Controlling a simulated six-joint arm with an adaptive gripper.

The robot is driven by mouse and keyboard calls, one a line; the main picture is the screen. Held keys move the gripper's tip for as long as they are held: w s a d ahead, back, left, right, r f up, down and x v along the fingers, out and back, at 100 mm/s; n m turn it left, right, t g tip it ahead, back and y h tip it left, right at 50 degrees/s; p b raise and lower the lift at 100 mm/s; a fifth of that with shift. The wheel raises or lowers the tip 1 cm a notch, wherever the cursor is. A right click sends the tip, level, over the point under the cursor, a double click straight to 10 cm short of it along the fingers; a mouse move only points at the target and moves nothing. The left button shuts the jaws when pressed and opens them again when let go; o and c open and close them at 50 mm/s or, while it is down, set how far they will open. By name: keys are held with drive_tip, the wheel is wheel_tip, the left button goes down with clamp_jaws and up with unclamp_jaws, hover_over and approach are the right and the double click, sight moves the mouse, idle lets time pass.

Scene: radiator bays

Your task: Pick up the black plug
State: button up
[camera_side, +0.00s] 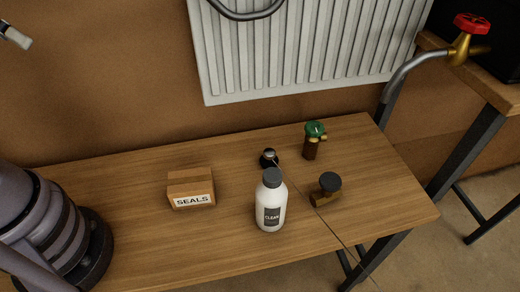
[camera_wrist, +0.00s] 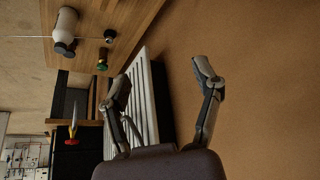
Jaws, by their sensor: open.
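A small black round piece with a shiny grey part (camera_side: 268,157), possibly the black plug, sits on the wooden bench (camera_side: 130,222) just behind the white bottle. A brass fitting with a black round cap (camera_side: 329,184) lies right of the bottle; I cannot tell for certain which black piece is the plug. My gripper (camera_wrist: 160,72) is open and empty in the wrist view, its fingers spread before the brown wall, well away from the bench items. In the side view only a pale tip, possibly part of it, shows at the upper left.
The white bottle (camera_side: 270,205) stands close in front of the black piece. A green-topped brass valve (camera_side: 314,140) stands behind right, and a SEALS box (camera_side: 190,188) at left. A thin line crosses near the bottle. The white radiator (camera_side: 300,45) hangs behind.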

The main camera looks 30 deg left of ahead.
drive_tip(key=w+d+n+g, duration=0.1)
drive_tip(key=w+d, duration=0.2)
drive_tip(key=w, duration=0.7)
drive_tip(key=n+g, duration=0.3)
drive_tip(key=n, duration=0.1)
hover_over(269, 152)
drive_tip(key=shift+y, duration=0.3)
wheel_tip(269, 152, down, 33)
drive_tip(key=shift+s+d+f, duration=0.1)
drive_tip(key=shift+s+d, duration=0.05)
drive_tip(key=shift+m, duration=0.3)
drive_tip(key=shift+w+f, duration=0.2)
drive_tip(key=shift+f, duration=2.9)
drive_tip(key=shift+c, duration=0.2)
clamp_jaws()
